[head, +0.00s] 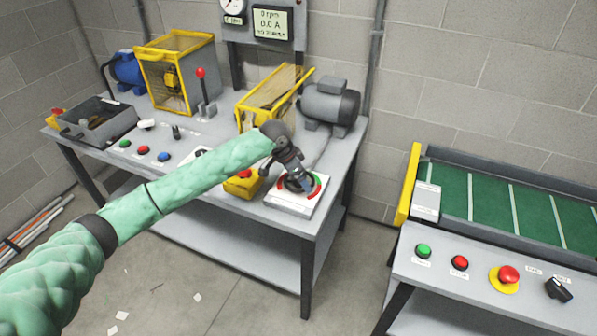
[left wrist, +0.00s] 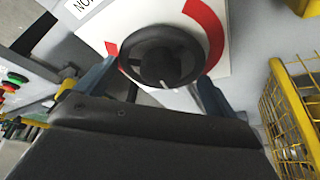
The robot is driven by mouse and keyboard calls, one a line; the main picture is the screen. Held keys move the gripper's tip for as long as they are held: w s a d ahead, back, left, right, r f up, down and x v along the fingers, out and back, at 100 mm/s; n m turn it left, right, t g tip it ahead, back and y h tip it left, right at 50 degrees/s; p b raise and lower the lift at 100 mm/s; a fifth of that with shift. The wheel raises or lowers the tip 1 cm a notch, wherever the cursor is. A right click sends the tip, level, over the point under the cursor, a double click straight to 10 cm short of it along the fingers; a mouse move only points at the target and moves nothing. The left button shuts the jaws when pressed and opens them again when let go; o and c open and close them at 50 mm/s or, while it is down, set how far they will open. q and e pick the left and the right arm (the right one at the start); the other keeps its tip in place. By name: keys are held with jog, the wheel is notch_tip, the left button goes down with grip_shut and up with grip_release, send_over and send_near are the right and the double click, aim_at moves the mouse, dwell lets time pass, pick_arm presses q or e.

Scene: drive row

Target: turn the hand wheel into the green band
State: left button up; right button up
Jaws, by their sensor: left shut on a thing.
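The black hand wheel (left wrist: 160,57) sits on a white plate (head: 287,207) at the right front of the grey bench. In the head view, a green band (head: 316,181) and red bands show around the wheel; the wheel is partly hidden by my gripper. In the left wrist view, a red band (left wrist: 207,25) curves beside the wheel and a white mark shows on the wheel's near side; no green shows there. My left gripper (head: 299,185) is shut on the wheel, with one blue-grey finger on each side of it. My right gripper is not in view.
A yellow box with a red button (head: 243,183) stands just left of the plate. A yellow-framed belt guard (head: 270,95) and a grey motor (head: 330,104) stand behind. A conveyor (head: 490,205) with a button panel is at the right, across a floor gap.

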aim_at(288, 180)
pick_arm(q)
jog(key=shift+w+m+g, duration=0.1)
jog(key=shift+m+g, duration=0.4)
jog(key=shift+m, duration=0.7)
jog(key=shift+a+m+g+h, duration=0.1)
jog(key=shift+m+g+h, duration=0.2)
jog(key=shift+m, duration=0.6)
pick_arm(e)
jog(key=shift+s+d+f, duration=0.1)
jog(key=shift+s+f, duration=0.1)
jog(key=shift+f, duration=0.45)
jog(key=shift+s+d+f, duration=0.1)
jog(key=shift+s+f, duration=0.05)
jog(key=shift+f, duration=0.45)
pick_arm(q)
jog(key=shift+r, duration=0.1)
jog(key=o, duration=0.6)
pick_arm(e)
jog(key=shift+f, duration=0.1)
pick_arm(q)
jog(key=shift+a+r, duration=0.1)
jog(key=shift+r, duration=0.15)
jog(key=b+v, duration=0.1)
jog(key=v, duration=0.6)
jog(key=shift+w+a+b, duration=0.1)
jog(key=shift+b, duration=0.3)
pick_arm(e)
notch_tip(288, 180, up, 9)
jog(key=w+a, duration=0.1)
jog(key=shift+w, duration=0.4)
